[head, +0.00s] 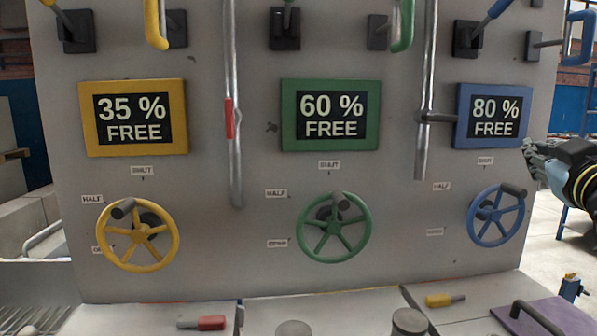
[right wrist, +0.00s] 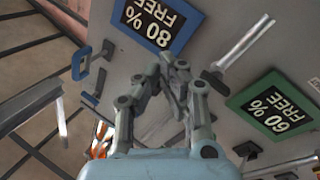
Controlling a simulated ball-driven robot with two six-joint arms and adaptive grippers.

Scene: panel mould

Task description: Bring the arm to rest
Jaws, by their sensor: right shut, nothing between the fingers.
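My right gripper (head: 532,150) is at the right edge of the head view, in front of the right side of the panel, beside the blue-framed 80 % FREE sign (head: 494,116). In the right wrist view its fingers (right wrist: 168,66) are shut with nothing between them. It appears apart from the panel (head: 255,190). The yellow handwheel (head: 138,236), green handwheel (head: 333,228) and blue handwheel (head: 497,216) are on the panel, and no gripper is on them. My left gripper is not in view.
Chrome bars (head: 233,120) stand out from the panel front. The yellow-framed sign (head: 137,117) and green-framed sign (head: 330,115) are to the left. Below are a red-handled piece (head: 211,323), a yellow-handled piece (head: 439,300) and a purple plate (head: 562,316). Open floor shows at right.

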